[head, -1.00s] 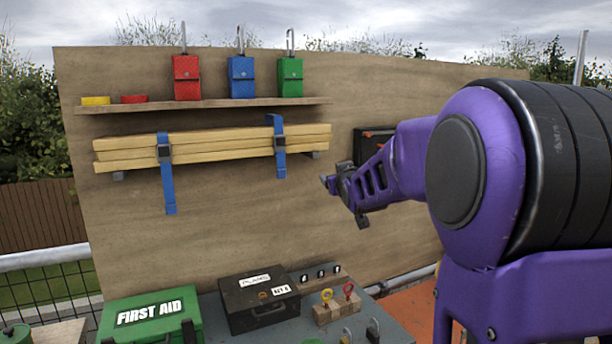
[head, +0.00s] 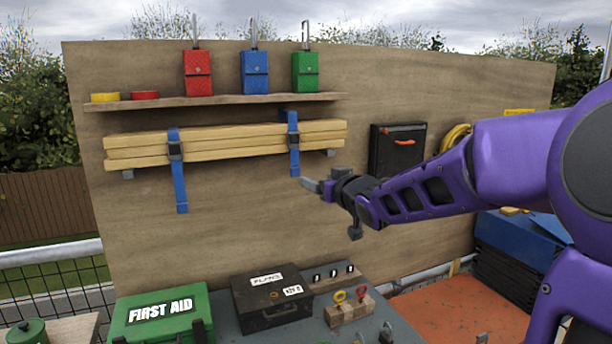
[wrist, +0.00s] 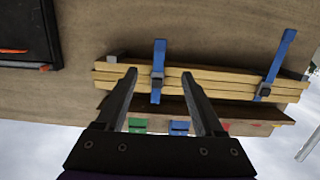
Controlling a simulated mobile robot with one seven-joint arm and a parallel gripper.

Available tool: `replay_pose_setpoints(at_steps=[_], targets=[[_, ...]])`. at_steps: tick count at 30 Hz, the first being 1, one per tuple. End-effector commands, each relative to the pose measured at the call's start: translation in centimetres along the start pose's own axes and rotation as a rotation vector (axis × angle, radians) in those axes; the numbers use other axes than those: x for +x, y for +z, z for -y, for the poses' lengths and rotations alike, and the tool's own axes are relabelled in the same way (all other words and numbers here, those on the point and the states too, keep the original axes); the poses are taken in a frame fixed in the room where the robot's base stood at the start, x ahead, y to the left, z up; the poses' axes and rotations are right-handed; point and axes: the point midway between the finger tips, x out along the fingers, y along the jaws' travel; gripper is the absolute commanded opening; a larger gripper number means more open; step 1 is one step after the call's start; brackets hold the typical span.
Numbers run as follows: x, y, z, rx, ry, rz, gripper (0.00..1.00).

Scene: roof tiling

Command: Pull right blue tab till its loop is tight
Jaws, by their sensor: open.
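Two blue straps go round a stack of pale wooden battens (head: 230,140) on the board. The right strap (head: 293,135) has a dark buckle, a loop standing up a little above the battens, and a short blue tab (head: 295,168) hanging below. The left strap (head: 180,190) has a longer tail. My gripper (head: 332,208) is open and empty, just right of and below the right tab in the head view. In the wrist view, which is upside down, the right strap's tab (wrist: 159,52) and buckle (wrist: 157,80) appear between my open fingers (wrist: 159,74), apparently farther away.
A shelf (head: 220,99) above the battens holds red, blue and green pouches and two tape rolls. A black case (head: 397,150) hangs on the board to the right. A first aid box (head: 160,315) and a dark box (head: 271,298) stand below.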

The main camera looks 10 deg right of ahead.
Motion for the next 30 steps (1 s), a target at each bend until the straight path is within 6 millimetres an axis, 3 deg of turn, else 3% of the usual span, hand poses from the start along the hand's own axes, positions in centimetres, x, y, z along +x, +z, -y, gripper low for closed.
replay_pose_setpoints(at_steps=[17,30], targets=[[7.2,0.2,0.2,0.004,-0.004,0.001,0.70],[13.8,0.2,0.2,0.002,-0.003,0.002,0.70]])
